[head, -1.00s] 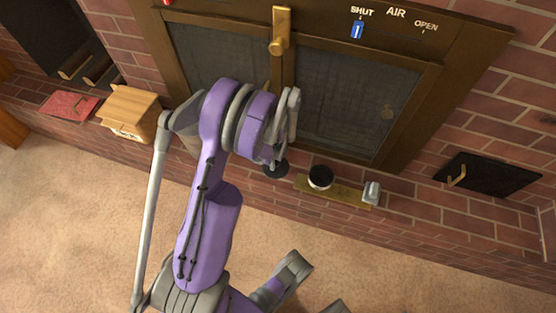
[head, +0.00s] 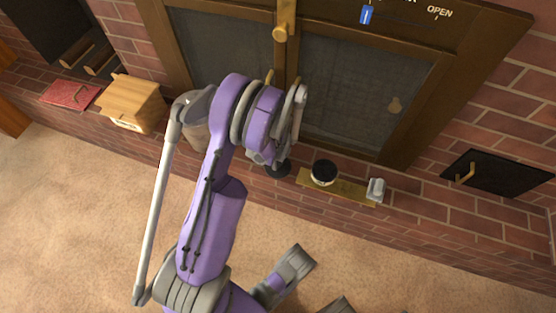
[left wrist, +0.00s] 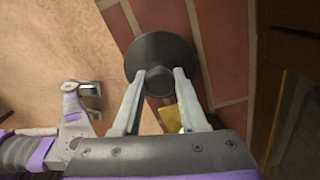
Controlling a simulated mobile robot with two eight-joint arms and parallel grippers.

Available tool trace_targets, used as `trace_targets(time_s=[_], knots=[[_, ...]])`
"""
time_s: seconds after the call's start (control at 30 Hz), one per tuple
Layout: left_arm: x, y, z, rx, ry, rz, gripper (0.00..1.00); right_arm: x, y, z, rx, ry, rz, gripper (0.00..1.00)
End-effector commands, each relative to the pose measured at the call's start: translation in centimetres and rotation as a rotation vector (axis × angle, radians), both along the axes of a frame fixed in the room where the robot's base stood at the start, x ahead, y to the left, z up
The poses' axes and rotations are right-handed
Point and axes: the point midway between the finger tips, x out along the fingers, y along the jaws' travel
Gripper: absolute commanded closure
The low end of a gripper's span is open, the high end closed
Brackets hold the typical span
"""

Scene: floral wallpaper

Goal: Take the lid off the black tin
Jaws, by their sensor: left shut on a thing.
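My left gripper (left wrist: 159,82) is shut on the round knob (left wrist: 159,80) of a dark disc-shaped lid (left wrist: 160,48), one finger on each side of it. In the head view the dark lid (head: 278,170) shows below my left gripper (head: 268,160), close to the brick ledge. The tin's body under the lid is hidden, so I cannot tell whether the lid rests on it or is clear of it.
On the brick ledge (head: 420,222), a brass strip (head: 347,189) bears a black-topped pale round container (head: 323,172) and a small grey object (head: 376,189). A wooden box (head: 131,101) and red book-like item (head: 70,94) are at left. Dark framed doors (head: 355,100) stand behind.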

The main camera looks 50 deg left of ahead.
Motion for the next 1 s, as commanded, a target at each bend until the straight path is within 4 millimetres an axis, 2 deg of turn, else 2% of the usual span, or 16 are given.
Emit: trace_targets(time_s=[0.73,0.77,0.93,1.0], knots=[[0.0,0.0,-1.5,0.0,0.0,0.0,1.0,0.0,0.0,0.1,0.0,0.0,0.0,0.5],[0.0,0.0,-1.5,0.0,0.0,0.0,0.54,0.0,0.0,0.1,0.0,0.0,0.0,0.5],[0.0,0.0,-1.5,0.0,0.0,0.0,0.24,0.0,0.0,0.1,0.0,0.0,0.0,0.5],[0.0,0.0,-1.5,0.0,0.0,0.0,0.23,0.0,0.0,0.1,0.0,0.0,0.0,0.5]])
